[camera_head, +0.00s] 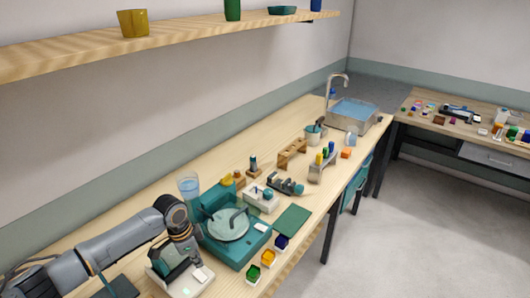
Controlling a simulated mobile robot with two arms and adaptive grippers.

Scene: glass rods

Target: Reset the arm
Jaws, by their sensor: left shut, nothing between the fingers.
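My left arm (120,243) reaches in from the lower left, low over the near end of the long wooden bench. My left gripper (192,261) points down at a white device (181,284) with a small green screen. It is shut with nothing visible in it; I cannot tell whether it touches the device. My right arm and gripper are out of view.
A teal machine with a round plate (228,225) stands close right of my gripper, a glass of water (188,185) behind it. Small coloured boxes (268,258) line the front edge. Racks (292,152) and a sink (353,112) are farther back. A shelf (190,37) hangs above.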

